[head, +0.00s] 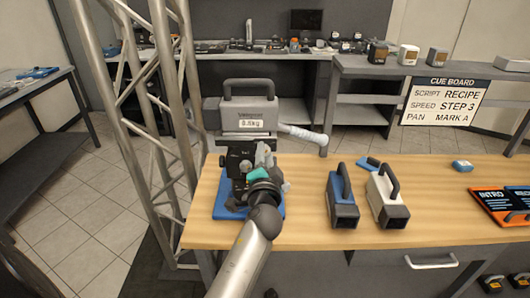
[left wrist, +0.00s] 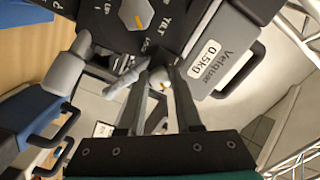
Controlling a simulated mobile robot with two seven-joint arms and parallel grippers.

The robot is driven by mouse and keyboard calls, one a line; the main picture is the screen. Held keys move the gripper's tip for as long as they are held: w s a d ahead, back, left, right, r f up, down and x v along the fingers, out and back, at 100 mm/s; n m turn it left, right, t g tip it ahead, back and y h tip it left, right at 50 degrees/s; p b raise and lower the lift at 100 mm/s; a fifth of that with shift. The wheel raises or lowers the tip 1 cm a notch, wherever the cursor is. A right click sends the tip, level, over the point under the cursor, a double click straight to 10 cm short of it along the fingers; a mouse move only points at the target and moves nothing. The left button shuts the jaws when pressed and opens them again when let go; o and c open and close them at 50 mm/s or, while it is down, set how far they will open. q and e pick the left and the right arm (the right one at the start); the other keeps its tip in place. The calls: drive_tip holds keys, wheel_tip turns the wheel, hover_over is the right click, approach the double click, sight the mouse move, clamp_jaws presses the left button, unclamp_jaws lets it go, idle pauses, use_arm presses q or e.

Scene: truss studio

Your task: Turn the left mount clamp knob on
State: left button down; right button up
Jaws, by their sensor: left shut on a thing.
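The camera mount (head: 238,163) is a black block on a blue base (head: 222,207) at the left end of the wooden table. My left gripper (head: 262,172) is at the right side of the mount, its arm reaching up from the bottom. In the left wrist view my left gripper (left wrist: 158,84) has its fingers closed around a small pale knob (left wrist: 157,76) with an orange mark, which seems to be the clamp knob. The fingers hide most of it, so its setting cannot be read. A grey hexagonal TILT knob (left wrist: 136,13) with an orange line sits above. My right gripper is out of view.
A grey camera (head: 250,117) with a top handle and a 0.5kg label sits on the mount, a white handle sticking out right. Blue (head: 343,196) and white (head: 388,197) handled units stand to the right. A metal truss (head: 150,120) rises at left.

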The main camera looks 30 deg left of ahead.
use_arm(q)
drive_tip(key=shift+r+m+p, duration=0.1)
drive_tip(key=shift+m+p, duration=0.25)
drive_tip(key=shift+m, duration=0.95)
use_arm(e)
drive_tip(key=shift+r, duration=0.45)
use_arm(q)
drive_tip(key=shift+m, duration=0.3)
drive_tip(key=c, duration=0.6)
unclamp_jaws()
